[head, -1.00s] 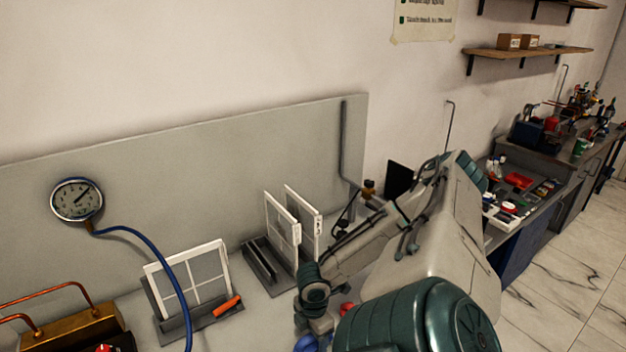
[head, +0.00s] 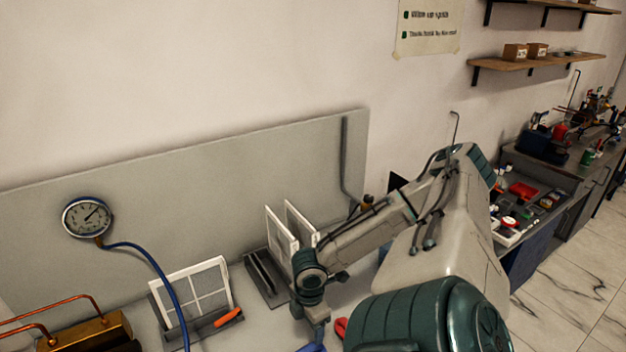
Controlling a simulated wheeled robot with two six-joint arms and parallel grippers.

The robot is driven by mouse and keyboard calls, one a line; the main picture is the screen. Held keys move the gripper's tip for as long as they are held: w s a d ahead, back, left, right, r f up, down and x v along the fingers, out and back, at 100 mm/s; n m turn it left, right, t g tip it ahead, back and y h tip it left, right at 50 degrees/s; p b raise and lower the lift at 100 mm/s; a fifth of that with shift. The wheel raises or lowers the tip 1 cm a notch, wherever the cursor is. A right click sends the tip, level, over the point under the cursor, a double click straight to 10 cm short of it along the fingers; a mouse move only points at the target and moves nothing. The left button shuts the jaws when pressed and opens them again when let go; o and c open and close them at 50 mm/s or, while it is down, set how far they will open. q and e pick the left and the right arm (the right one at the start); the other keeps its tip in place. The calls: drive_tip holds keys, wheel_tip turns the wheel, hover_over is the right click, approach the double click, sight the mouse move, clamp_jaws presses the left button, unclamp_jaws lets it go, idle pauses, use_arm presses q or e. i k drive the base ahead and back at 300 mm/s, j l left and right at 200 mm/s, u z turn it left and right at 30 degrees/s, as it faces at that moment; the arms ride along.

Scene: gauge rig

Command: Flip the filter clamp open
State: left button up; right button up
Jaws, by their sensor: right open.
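A white-framed filter (head: 203,288) stands tilted in a grey holder (head: 172,328) at the lower left of the head view. An orange handle (head: 228,317), which looks like the clamp, lies slanted along the holder's front edge. My right gripper (head: 318,325) hangs down at the bottom middle, to the right of the clamp and apart from it. It is open; its fingertips are hard to make out at the picture's lower edge. My left gripper is not in view.
A gauge (head: 88,217) on the grey back panel (head: 190,190) has a blue hose (head: 160,268) running down in front of the filter. Two white frames (head: 281,238) stand in a rack (head: 263,280) behind my right wrist. A brass block with copper pipes (head: 85,332) sits lower left.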

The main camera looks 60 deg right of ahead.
sight(237, 311)
drive_tip(key=z, duration=1.35)
drive_tip(key=j+u, duration=0.75)
drive_tip(key=k+j, duration=0.05)
drive_tip(key=j, duration=0.1)
